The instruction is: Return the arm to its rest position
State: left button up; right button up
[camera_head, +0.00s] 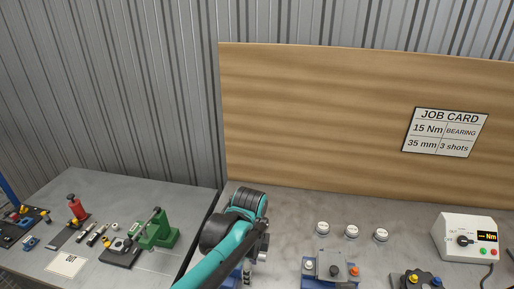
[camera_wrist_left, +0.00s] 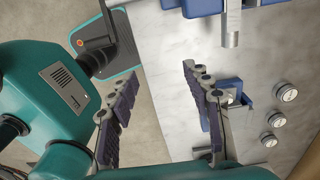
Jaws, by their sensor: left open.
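My left arm (camera_head: 225,250) is teal with black joints and reaches in from the bottom of the head view, over the left end of the right-hand bench. In the left wrist view my left gripper (camera_wrist_left: 160,105) is open, with its two dark ridged fingers wide apart and nothing between them. In the head view the arm mostly hides its fingers. My right gripper is in neither view.
The bench (camera_head: 290,225) holds a blue-grey fixture (camera_head: 330,267), three white round pieces and a control box (camera_head: 467,238). A job card (camera_head: 445,132) hangs on the wooden board behind. The left table (camera_head: 110,190) holds a green press (camera_head: 158,232) and small tools.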

pick_arm(q)
jog(key=s+a+f+n+t+b, duration=0.3)
jog(key=s+a+f+n+b, duration=0.2)
jog(key=a+n, duration=0.3)
jog(key=s+a+f+n+t+b, duration=0.4)
jog(key=a+n, duration=0.4)
jog(key=n, duration=0.4)
jog(key=shift+s+f+b, duration=0.35)
jog(key=shift+s+b, duration=0.2)
jog(key=shift+b, duration=0.7)
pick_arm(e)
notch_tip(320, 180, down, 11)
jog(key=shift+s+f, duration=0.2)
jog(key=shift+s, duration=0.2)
